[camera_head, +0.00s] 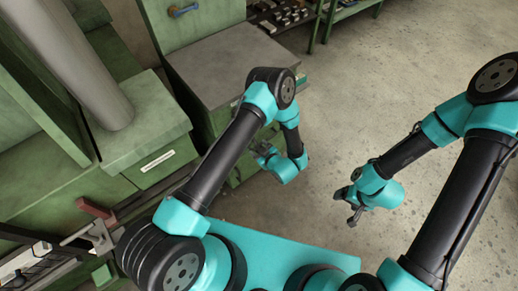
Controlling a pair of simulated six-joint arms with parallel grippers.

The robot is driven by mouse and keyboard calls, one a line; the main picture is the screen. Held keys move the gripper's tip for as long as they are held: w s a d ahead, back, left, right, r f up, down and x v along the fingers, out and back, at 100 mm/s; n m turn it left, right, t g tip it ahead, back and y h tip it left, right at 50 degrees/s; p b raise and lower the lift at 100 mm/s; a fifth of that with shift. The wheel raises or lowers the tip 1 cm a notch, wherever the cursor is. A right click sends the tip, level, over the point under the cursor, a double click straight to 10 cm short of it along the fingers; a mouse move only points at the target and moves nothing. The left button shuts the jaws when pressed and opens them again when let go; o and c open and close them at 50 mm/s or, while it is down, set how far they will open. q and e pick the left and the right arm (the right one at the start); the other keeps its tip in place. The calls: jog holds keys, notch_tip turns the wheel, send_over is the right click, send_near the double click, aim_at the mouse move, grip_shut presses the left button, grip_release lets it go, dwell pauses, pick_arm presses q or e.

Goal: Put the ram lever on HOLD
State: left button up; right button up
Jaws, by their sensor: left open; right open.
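A lever-like part with a dull red end (95,208) shows at the lower left, beside metal bars on the green machine (60,170). A blue handle (183,10) shows on a green cabinet front at the top. I cannot tell which of these, if either, is the ram lever, and no HOLD mark can be read. My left gripper (262,155) is open, beside the grey-topped cabinet and apart from both. My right gripper (348,205) is open and empty over the bare floor, far from both.
A grey-topped green cabinet (225,70) stands beyond my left arm. A thick grey column (75,60) rises from a green box with a small white label (158,160), too small to read. Shelves with metal parts (280,17) stand at the back. The concrete floor (410,80) at right is clear.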

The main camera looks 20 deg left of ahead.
pick_arm(q)
jog(key=shift+w+a+f, duration=0.15)
jog(key=shift+w+a, duration=0.05)
jog(key=shift+c, duration=0.4)
grip_shut()
dwell(0.3)
